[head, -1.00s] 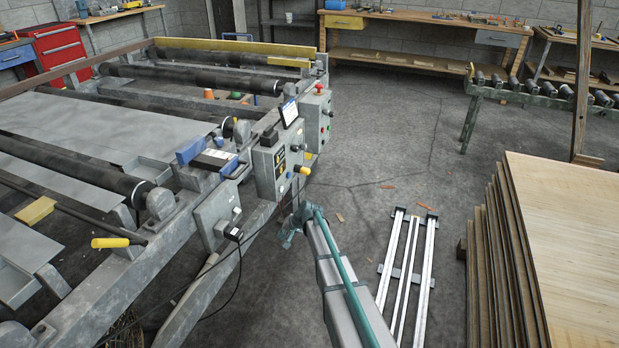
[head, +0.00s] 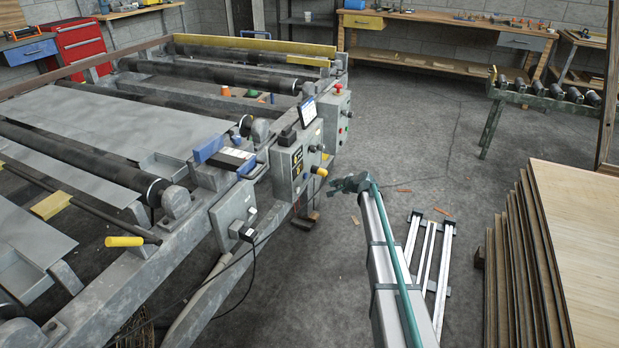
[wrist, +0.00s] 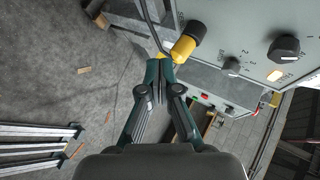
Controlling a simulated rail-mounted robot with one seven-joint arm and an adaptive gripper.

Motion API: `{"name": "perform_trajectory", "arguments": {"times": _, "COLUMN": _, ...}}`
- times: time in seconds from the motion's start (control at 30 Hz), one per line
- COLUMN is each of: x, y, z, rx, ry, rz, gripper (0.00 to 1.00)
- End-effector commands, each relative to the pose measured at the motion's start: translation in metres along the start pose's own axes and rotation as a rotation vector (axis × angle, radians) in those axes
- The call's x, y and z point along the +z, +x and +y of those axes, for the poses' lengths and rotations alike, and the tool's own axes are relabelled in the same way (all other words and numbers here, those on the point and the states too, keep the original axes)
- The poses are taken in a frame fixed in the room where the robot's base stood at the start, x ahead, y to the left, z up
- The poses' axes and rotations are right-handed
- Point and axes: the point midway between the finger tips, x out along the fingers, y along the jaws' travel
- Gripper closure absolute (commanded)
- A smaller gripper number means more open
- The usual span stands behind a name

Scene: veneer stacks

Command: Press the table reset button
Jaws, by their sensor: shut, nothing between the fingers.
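My gripper (head: 352,184) is shut and empty, just right of the grey control box (head: 291,171) on the side of the machine frame. In the wrist view its closed fingers (wrist: 157,77) point at the lower edge of the grey panel (wrist: 222,35), beside a yellow-and-black plug (wrist: 184,45). The panel carries a black knob (wrist: 285,48), a smaller black knob (wrist: 231,66) and a small pale lit button (wrist: 275,75). A gap between fingertips and panel cannot be judged. No label reading table reset is legible.
A further control box (head: 336,119) has a red button on top. A nearer grey box (head: 233,217) has a hanging cable. A veneer stack (head: 575,230) stands at right, with metal rails (head: 428,250) on the floor. Open floor lies behind my gripper.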

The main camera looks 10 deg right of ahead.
Motion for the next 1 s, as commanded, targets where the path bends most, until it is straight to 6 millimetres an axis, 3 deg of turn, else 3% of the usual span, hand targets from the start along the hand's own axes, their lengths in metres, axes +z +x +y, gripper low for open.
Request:
{"name": "perform_trajectory", "arguments": {"times": 0.47, "x": 0.005, "y": 0.007, "z": -0.006, "rx": 0.002, "ry": -0.003, "rz": -0.003, "gripper": 1.00}}
{"name": "perform_trajectory", "arguments": {"times": 1.0, "x": 0.037, "y": 0.051, "z": -0.037, "rx": 0.002, "ry": -0.003, "rz": -0.002, "gripper": 1.00}}
